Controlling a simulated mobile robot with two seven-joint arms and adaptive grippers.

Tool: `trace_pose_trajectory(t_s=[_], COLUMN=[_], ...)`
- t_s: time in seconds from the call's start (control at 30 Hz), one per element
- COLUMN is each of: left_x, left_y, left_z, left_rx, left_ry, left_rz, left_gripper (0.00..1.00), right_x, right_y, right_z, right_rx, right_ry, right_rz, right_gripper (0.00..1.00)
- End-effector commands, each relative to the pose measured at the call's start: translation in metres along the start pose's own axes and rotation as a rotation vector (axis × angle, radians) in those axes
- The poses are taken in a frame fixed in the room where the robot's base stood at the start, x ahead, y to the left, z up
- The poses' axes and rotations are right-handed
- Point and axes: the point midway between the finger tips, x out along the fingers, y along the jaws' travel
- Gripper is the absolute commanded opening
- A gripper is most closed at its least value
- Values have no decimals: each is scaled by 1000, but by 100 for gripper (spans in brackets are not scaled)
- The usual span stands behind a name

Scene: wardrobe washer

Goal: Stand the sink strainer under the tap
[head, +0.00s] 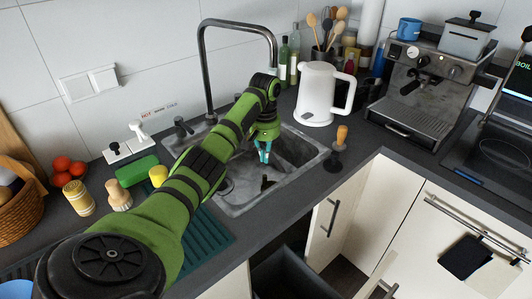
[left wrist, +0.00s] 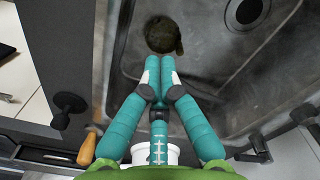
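A small dark olive thing (head: 267,183), probably the sink strainer, lies in the sink basin (head: 240,207). In the left wrist view this thing (left wrist: 163,35) looks rounded, just beyond my fingertips; I cannot tell whether it is upright. My left gripper (head: 264,156) points down over the basin, above and apart from the dark thing. Its teal fingers (left wrist: 158,62) are together, with nothing visible between them. My right gripper is in neither view.
A white kettle (head: 318,94) and a wooden-handled tamper (head: 338,150) stand right of the sink. A coffee machine (head: 430,85) stands at the right. Below, a cabinet door (head: 335,212) is open. A drain (left wrist: 243,12) shows in the basin.

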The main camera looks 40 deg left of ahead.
Motion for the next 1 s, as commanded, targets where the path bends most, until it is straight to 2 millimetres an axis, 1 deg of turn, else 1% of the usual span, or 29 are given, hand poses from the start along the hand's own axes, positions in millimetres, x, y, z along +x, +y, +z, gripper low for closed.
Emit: trace_pose_trajectory(t_s=[0.03, 0.07, 0.1, 0.17, 0.2, 0.3, 0.37, 0.43, 0.57, 0.67, 0.8, 1.0], left_x=[36, 46, 60, 77, 86, 104, 110, 114, 119, 129, 154, 190], left_y=[0, 0, 0, 0, 0, 0, 0, 0, 0, 0, 0, 0], left_z=[0, 0, 0, 0, 0, 0, 0, 0, 0, 0, 1, 1], left_rx=[-1, -1, -1, 0, 0, 0, 0, 0, 1, 1, 1, 0], left_ry=[-1, -1, 0, 0, 1, 1, 1, 2, 0, -2, -3, -2], left_rz=[0, 0, 0, 0, 1, 1, 1, 1, 0, -2, -3, -2], left_gripper=[0, 0, 0, 0, 0, 0, 0, 0, 0, 0, 0, 0], right_x=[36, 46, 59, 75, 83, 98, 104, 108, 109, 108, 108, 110], right_y=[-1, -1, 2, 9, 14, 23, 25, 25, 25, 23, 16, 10], right_z=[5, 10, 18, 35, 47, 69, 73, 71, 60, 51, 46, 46], right_rx=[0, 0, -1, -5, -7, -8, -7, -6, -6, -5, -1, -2], right_ry=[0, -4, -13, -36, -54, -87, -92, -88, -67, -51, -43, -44], right_rz=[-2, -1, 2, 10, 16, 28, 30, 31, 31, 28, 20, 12], right_gripper=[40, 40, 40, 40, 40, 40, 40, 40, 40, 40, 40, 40])
